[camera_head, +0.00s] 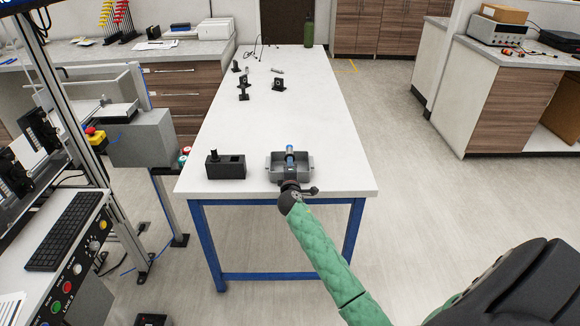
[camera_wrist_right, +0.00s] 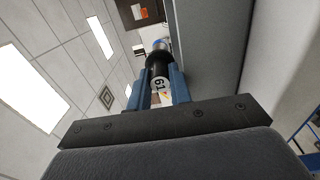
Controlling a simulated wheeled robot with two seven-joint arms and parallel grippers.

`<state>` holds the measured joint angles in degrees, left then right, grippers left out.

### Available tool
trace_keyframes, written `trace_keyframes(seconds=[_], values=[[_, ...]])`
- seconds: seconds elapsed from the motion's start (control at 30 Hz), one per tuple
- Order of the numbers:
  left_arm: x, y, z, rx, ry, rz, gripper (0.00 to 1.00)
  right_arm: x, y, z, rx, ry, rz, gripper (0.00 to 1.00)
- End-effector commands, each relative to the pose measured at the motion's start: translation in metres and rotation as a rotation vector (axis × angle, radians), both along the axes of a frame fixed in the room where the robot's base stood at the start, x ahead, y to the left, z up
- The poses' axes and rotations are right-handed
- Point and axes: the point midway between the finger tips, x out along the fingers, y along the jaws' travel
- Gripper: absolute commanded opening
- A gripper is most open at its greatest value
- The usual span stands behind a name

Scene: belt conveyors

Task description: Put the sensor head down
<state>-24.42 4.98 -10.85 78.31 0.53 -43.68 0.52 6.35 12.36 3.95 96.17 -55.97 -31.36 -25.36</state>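My right gripper (camera_head: 290,165) reaches over the near side of a small grey tray (camera_head: 307,172) at the near end of the white table. My left gripper is in neither view.
A black block (camera_head: 225,167) with a knob and a hole stands left of the tray. Several small black parts (camera_head: 243,88) and a cable lie farther back. A green bottle (camera_head: 308,32) stands at the far end. The table's right side (camera_head: 325,110) is clear.

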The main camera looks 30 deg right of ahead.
Motion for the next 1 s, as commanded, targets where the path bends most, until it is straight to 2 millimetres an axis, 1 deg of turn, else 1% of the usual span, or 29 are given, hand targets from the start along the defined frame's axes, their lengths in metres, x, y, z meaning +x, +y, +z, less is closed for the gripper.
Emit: trace_keyframes(seconds=[0.03, 0.3, 0.43, 0.5, 0.57, 0.63, 0.67, 0.77, 0.9, 0.97, 1.0], values=[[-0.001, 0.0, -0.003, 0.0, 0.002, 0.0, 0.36, -0.003, 0.001, -0.015, 0.007, 0.018, -0.002, 0.39], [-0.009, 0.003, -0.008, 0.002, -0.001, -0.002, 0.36, -0.003, 0.001, -0.01, 0.008, 0.019, -0.001, 0.39], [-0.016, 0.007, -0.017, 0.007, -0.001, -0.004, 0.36, -0.003, 0.001, -0.006, 0.007, 0.019, -0.002, 0.39], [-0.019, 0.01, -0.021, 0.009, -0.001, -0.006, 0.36, -0.003, 0.001, -0.004, 0.007, 0.018, -0.002, 0.42], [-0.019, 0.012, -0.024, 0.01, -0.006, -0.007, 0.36, -0.003, 0.001, -0.002, 0.007, 0.018, -0.002, 0.42], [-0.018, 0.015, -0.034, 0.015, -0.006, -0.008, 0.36, -0.006, 0.003, -0.004, 0.007, 0.018, -0.001, 0.42], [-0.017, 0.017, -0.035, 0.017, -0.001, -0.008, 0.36, -0.007, 0.004, -0.004, 0.007, 0.017, -0.001, 0.42], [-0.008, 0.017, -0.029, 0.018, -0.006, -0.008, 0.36, -0.014, 0.008, -0.004, 0.006, 0.017, -0.002, 0.42], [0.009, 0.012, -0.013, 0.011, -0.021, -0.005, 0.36, -0.023, 0.014, -0.003, 0.007, 0.016, -0.002, 0.42], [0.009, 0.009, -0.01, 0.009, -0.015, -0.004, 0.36, -0.028, 0.017, -0.002, 0.006, 0.014, -0.001, 0.42], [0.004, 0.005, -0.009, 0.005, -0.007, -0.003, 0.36, -0.032, 0.019, -0.002, 0.006, 0.014, -0.001, 0.42]])
